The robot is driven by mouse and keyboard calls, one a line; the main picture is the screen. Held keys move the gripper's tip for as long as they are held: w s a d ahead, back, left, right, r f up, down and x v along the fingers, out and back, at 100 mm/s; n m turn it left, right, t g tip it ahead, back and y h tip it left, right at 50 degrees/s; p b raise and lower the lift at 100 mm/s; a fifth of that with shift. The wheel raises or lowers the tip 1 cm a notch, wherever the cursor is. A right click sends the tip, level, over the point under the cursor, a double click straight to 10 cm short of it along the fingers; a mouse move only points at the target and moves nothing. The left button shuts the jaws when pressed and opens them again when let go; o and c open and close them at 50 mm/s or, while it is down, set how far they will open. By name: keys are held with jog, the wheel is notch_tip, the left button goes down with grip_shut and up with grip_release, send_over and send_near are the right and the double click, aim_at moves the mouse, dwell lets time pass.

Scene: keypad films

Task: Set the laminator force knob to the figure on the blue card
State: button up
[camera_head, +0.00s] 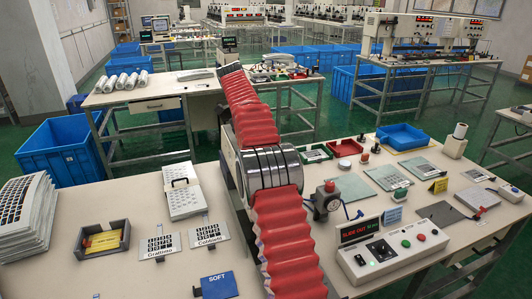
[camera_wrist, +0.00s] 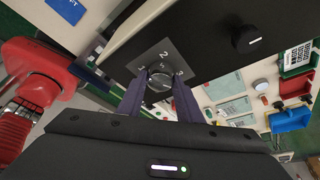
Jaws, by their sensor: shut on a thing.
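In the wrist view the two dark purple fingers of my gripper (camera_wrist: 160,92) are closed on a round dark knob (camera_wrist: 159,80). The knob sits on a grey square dial plate (camera_wrist: 164,56) on a black panel. A 2 and a 3 are legible around the knob; another light mark beside it is hard to read, and I cannot tell the knob's exact setting. In the head view the knob and my gripper are hidden. A blue card (camera_head: 219,286) reading SOFT lies at the front edge of the table.
A second black knob (camera_wrist: 247,38) is on the same panel. A control box (camera_head: 390,250) with a lit red display and buttons stands at right. A grey tray (camera_head: 121,234), keypad films (camera_head: 161,246) and a stack (camera_head: 28,210) lie at left. Bare table shows between.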

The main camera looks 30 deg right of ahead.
jog(key=shift+a+f, duration=0.15)
jog(key=o, duration=1)
